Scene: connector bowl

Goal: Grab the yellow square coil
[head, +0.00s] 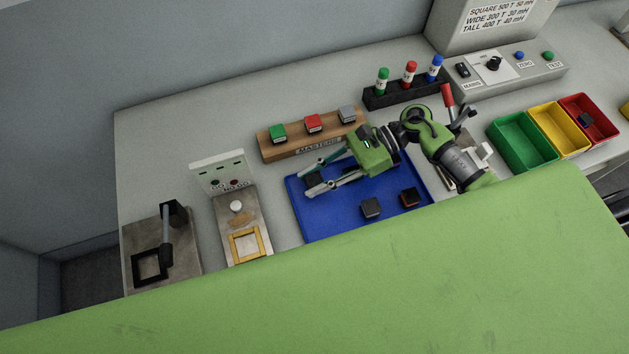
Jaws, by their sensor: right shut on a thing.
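My right gripper (307,183) reaches left over the blue tray (330,222), and its two fingers are shut on a small dark block (315,180) with a greenish tint. The fingers partly cover this block, and I cannot tell whether it touches the tray. No clearly yellow square coil shows on the tray. A dark grey block (371,207) and a dark brownish block (409,197) lie on the tray, apart from the gripper. A yellow square frame (244,245) lies on the metal plate of the gauge station; I cannot tell whether it is a coil. My left gripper is not in view.
A wooden rack (288,149) holds green, red and grey-topped blocks behind the tray. Green (517,150), yellow (556,131) and red (600,105) bins stand at right; the red one holds a dark block. A lever fixture (165,250) stands at left. A tester (512,72) stands at the back.

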